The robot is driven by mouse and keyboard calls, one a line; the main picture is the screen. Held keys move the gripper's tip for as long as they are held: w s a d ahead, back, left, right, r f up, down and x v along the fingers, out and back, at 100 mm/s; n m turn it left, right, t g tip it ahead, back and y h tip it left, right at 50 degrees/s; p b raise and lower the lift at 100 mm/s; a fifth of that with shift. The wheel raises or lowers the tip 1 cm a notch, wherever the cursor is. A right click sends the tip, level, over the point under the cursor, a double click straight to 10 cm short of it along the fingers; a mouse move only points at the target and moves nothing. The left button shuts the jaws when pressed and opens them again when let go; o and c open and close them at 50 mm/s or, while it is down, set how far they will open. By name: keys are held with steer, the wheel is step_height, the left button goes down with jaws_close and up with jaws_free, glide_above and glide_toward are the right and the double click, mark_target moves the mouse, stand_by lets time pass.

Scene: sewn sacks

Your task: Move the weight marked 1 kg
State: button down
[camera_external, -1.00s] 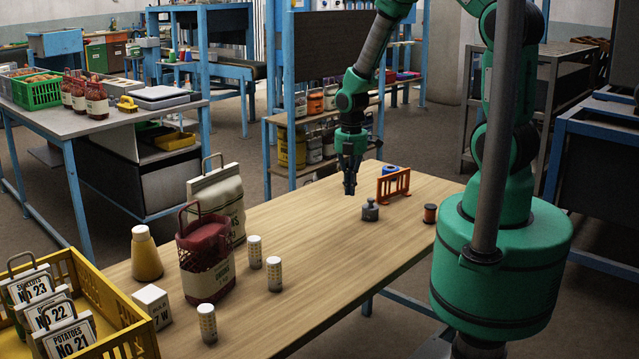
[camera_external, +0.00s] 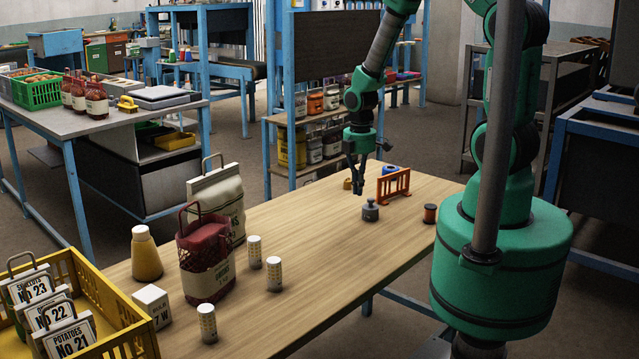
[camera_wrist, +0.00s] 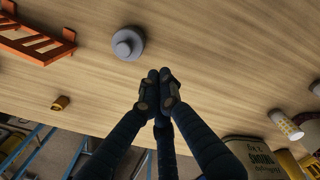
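A small grey weight (camera_external: 370,213) with a knob on top stands upright on the wooden table (camera_external: 320,230), in front of the orange rack. In the wrist view the weight (camera_wrist: 127,44) is seen from above, to the upper left of my fingertips. No marking on it can be read. A small brass-coloured piece (camera_external: 347,184) stands behind my gripper; it also shows in the wrist view (camera_wrist: 60,102). My gripper (camera_external: 358,190) hangs pointing down just behind and left of the grey weight, apart from it. In the wrist view its fingers (camera_wrist: 159,77) are together with nothing between them.
An orange rack (camera_external: 394,185), a blue ring-like item (camera_external: 389,170) and a dark-orange spool (camera_external: 430,213) stand near the weight. Sacks (camera_external: 216,200), pale cylinders (camera_external: 274,273), a bottle (camera_external: 146,255) and a yellow crate (camera_external: 120,320) fill the left end. The table's middle is clear.

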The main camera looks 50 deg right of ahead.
mark_target(376, 225)
steer(key=s+d+m, duration=0.2)
steer(key=s+m, duration=0.6)
steer(key=m, duration=0.9)
steer(key=shift+s+r, duration=0.25)
steer(key=shift+s, duration=0.05)
step_height(376, 225, down, 10)
steer(key=b, duration=0.2)
steer(key=shift+f+b, duration=0.2)
steer(key=shift+b, duration=0.15)
steer(key=shift+w+d+r, duration=0.1)
steer(key=shift+w+d, duration=0.15)
steer(key=shift+w, duration=0.3)
steer(key=shift+w+d, duration=0.2)
steer(key=shift+w, duration=0.3)
steer(key=shift+w+d+r, duration=0.1)
steer(key=shift+w+d, duration=0.25)
steer(key=shift+w, duration=0.45)
